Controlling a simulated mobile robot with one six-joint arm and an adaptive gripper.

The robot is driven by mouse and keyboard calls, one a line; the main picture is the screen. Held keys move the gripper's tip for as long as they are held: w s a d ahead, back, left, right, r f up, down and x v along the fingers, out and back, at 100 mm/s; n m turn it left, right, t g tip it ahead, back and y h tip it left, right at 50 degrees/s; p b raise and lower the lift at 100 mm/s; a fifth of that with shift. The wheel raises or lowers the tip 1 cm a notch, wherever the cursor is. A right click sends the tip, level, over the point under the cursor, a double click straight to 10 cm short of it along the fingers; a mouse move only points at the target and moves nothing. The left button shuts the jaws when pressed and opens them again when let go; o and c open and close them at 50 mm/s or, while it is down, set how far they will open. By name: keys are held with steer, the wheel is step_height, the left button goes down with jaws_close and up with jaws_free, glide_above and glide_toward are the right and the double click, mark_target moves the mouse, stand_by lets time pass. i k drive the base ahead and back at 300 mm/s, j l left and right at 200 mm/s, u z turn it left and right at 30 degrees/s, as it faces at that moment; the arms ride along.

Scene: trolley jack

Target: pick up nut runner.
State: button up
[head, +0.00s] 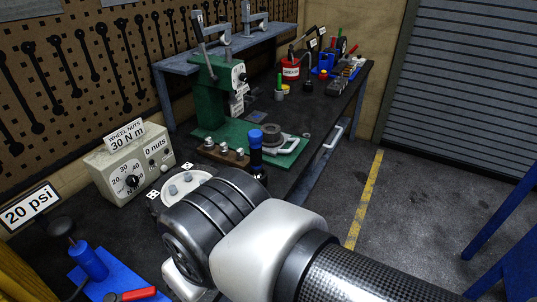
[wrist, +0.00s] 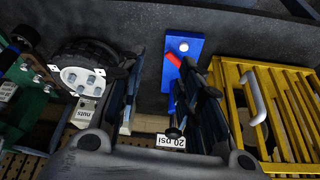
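A blue-and-black upright tool (head: 256,150) stands beside the green press base in the head view; it may be the nut runner. I see nothing held. My arm hides part of the bench in the head view.
A wheel with a pale hub (wrist: 83,78) lies left of my fingers in the wrist view, a yellow slatted crate (wrist: 237,85) right. In the head view, a torque box (head: 131,170) and a green press (head: 217,92) stand on the bench.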

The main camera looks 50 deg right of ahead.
mark_target(254, 136)
steer(key=z, duration=1.4)
